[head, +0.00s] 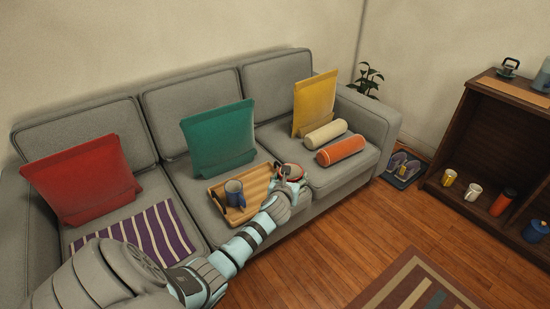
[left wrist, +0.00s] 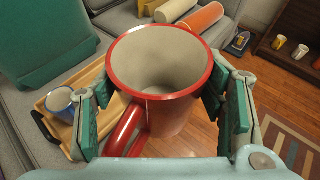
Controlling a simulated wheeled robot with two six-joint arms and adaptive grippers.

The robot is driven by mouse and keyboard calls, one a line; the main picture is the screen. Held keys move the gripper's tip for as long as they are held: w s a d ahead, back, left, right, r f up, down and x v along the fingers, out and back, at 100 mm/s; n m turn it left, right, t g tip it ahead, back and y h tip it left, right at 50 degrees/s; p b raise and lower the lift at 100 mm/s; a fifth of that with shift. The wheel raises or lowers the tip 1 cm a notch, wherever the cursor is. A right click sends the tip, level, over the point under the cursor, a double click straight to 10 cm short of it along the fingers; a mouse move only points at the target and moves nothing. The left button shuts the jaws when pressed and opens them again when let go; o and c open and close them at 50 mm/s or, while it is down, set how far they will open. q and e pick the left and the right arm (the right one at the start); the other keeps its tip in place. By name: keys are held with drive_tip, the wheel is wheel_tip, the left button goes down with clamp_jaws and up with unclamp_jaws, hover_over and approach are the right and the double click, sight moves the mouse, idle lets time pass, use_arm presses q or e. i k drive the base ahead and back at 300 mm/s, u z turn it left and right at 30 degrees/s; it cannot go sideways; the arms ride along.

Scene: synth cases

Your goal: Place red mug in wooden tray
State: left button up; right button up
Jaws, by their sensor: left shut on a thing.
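The red mug (head: 290,169) is held in my left gripper (head: 289,179), whose fingers are shut on its sides. In the left wrist view, the red mug (left wrist: 165,112) is upright and empty, with its handle toward the lower left. The wooden tray (head: 261,182) lies on the sofa's middle seat, and a blue mug (head: 234,190) stands in its left part. The held mug appears at the tray's right edge in the head view; its height above the seat is hard to tell. The blue mug also shows in the left wrist view (left wrist: 60,104). My right gripper is out of view.
A green cushion (head: 219,139) stands behind the tray. A striped cloth (head: 150,232) and red cushion (head: 84,178) are at left. An orange roll (head: 341,150), a cream roll (head: 325,134) and yellow cushion (head: 314,103) are at right. A dark shelf (head: 478,136) holds mugs.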

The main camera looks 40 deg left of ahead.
sight(252, 188)
drive_tip(key=u, duration=0.25)
drive_tip(key=i, duration=1.15)
drive_tip(key=u, duration=0.5)
